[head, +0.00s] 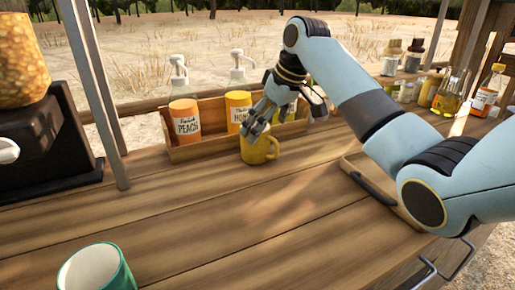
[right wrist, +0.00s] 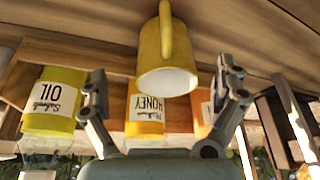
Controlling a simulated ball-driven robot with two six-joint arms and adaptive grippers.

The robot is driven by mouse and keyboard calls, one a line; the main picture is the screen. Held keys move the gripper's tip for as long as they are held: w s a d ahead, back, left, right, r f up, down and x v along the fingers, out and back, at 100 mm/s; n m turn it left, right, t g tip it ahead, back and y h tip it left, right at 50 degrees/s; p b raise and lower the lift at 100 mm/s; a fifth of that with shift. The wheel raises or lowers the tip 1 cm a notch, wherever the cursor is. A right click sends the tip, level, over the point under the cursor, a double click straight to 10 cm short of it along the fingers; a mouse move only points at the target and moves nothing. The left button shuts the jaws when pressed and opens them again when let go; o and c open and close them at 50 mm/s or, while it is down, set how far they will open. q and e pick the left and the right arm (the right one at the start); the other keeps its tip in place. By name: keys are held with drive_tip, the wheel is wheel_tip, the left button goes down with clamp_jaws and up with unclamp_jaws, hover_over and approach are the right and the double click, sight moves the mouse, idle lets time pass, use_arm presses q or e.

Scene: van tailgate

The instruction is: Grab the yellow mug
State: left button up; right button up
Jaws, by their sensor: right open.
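In the right wrist view the open jaws of the right gripper (right wrist: 163,78) lie on either side of the mug, with gaps on both sides. My left gripper is not in view.
A wooden box (head: 212,145) with peach (head: 185,127) and honey (head: 237,100) bottles stands close behind the mug. A green mug (head: 122,268) is at the front left. A tray (head: 352,172) lies right under my arm. The counter's middle is clear.

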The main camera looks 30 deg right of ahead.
drive_tip(key=x, duration=0.5)
drive_tip(key=shift+w+a+b, duration=0.15)
drive_tip(key=shift+a+b, duration=0.2)
drive_tip(key=shift+a, duration=0.05)
drive_tip(key=shift+r, duration=0.1)
drive_tip(key=c, duration=1.4)
